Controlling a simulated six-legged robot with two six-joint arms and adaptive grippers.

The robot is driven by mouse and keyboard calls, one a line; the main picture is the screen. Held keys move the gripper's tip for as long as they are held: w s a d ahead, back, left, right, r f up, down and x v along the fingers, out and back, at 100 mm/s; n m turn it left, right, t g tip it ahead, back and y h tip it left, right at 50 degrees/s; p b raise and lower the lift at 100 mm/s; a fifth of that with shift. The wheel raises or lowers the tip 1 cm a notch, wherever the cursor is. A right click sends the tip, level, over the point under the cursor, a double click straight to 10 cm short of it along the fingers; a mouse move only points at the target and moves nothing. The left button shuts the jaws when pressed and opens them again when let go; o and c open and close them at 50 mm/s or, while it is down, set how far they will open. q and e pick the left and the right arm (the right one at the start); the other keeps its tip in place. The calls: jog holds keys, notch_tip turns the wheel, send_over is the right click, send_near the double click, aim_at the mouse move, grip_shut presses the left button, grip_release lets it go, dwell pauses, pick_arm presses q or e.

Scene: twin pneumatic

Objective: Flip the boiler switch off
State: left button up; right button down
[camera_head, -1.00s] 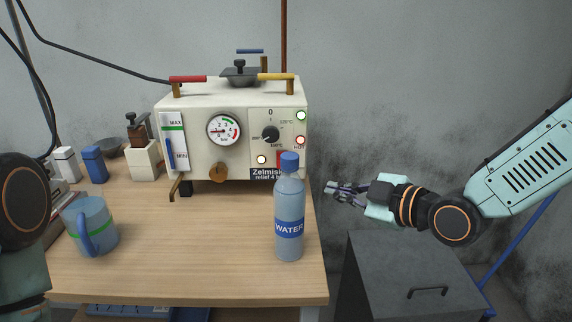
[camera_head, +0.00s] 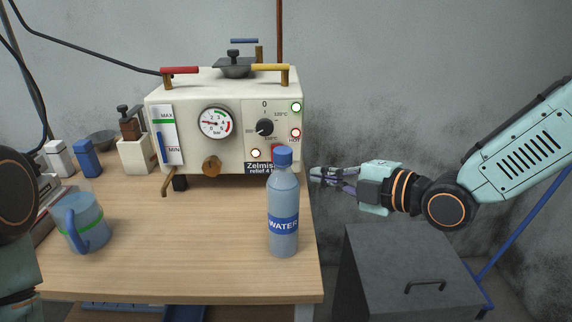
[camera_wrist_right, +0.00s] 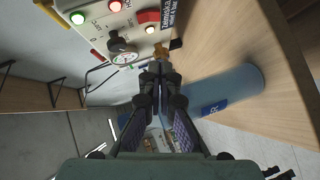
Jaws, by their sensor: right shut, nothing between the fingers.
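The boiler (camera_head: 184,108) is a cream box at the back of the table, with a pressure gauge (camera_head: 216,122), a black knob (camera_head: 265,127) and lit lamps on its front. In the wrist view, a red switch (camera_wrist_right: 148,16) is on its front (camera_wrist_right: 133,8), beside the label. In the head view, the bottle mostly hides this switch; whether it is on or off is unclear. My right gripper (camera_head: 316,175) is shut and empty, just off the table's right edge, right of the bottle. In the wrist view its fingertips (camera_wrist_right: 155,70) point towards the boiler. My left gripper is out of view.
A blue water bottle (camera_head: 283,195) stands upright before the boiler's right side, close to my right gripper. A blue mug (camera_head: 88,216), a blue container (camera_head: 88,160) and a grinder (camera_head: 132,150) are at left. A grey cabinet (camera_head: 400,260) stands right of the table.

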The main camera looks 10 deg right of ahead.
jog(key=w+d+b+x, duration=0.1)
jog(key=d+b+x, duration=0.1)
jog(key=x, duration=1)
jog(key=shift+w+f+b, duration=0.4)
jog(key=shift+b, duration=0.3)
